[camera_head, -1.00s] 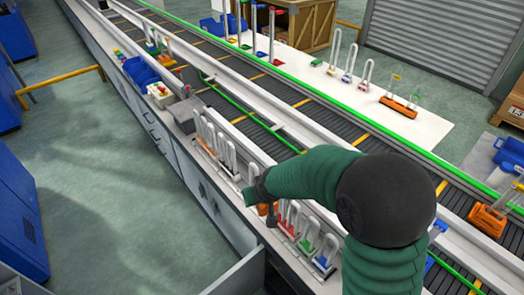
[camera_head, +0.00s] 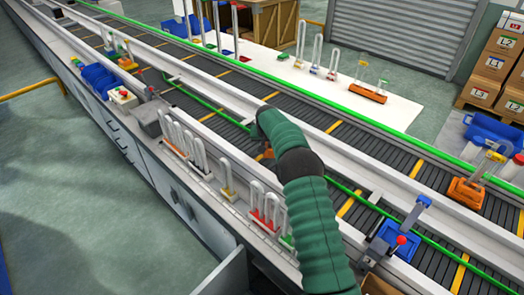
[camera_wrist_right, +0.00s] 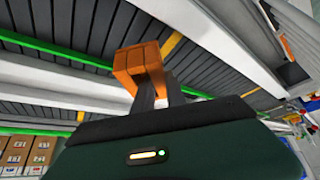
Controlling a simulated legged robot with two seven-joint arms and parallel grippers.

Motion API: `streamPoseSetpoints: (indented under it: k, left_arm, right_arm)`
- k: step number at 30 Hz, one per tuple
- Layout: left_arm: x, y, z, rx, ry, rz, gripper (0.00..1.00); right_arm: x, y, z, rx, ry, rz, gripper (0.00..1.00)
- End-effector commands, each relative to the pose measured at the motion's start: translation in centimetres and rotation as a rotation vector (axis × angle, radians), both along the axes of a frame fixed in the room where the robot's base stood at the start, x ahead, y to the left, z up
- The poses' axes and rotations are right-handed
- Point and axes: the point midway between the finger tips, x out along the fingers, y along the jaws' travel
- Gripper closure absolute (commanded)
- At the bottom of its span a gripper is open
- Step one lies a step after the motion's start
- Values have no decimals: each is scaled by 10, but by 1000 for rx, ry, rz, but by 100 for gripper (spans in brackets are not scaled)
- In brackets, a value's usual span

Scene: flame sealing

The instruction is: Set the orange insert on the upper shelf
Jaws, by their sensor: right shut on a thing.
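The orange insert (camera_wrist_right: 140,66) is a blocky piece between the dark fingers of my right gripper (camera_wrist_right: 152,94) in the right wrist view. In the head view only a small orange part of the insert (camera_head: 266,154) shows beside my green-sleeved arm, which hides most of the gripper. The insert appears over the near edge of the conveyor. A white shelf-like surface (camera_head: 398,108) lies beyond the conveyor; I cannot tell whether it is the upper shelf. My left gripper is not in view.
A near-side rack holds several clear loops on coloured bases (camera_head: 228,190). The dark conveyor (camera_head: 330,150) runs between green-edged rails. A blue device (camera_head: 400,238) stands at the lower right.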

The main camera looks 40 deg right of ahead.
Motion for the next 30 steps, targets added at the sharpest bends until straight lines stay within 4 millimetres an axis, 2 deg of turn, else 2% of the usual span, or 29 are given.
streamPoseSetpoints:
  k: [9, 14, 15, 20, 27, 30]
  left_arm:
    - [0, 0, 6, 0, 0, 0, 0]
    - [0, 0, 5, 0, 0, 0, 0]
    - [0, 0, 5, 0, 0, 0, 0]
    - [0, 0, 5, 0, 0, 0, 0]
    - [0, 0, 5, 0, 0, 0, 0]
    - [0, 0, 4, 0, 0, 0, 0]
  right_arm:
    - [0, -1, -47, 1, -1, 1, 100]
    - [0, -1, -50, -1, -3, 1, 100]
    - [0, -1, -50, 0, -3, 1, 82]
    - [0, 0, -50, -1, -2, 1, 62]
    - [0, 0, -49, -1, -2, 1, 62]
    - [-1, 1, -42, -3, -4, 3, 62]
